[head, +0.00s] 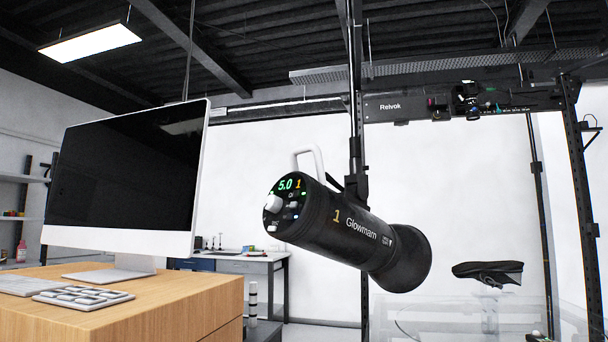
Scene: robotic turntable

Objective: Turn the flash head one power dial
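The flash head one (345,232) is a black cylinder marked "1 Glowmam", hanging from a vertical pole in the middle of the head view. Its round rear panel faces me at its left end and tilts upward. A white handle (308,160) stands on top of the body. Neither of my grippers shows in this view.
A wooden desk (150,308) at the left carries a monitor (125,185), a keyboard (20,285) and a button pad (83,296). Open air surrounds the flash head's panel.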

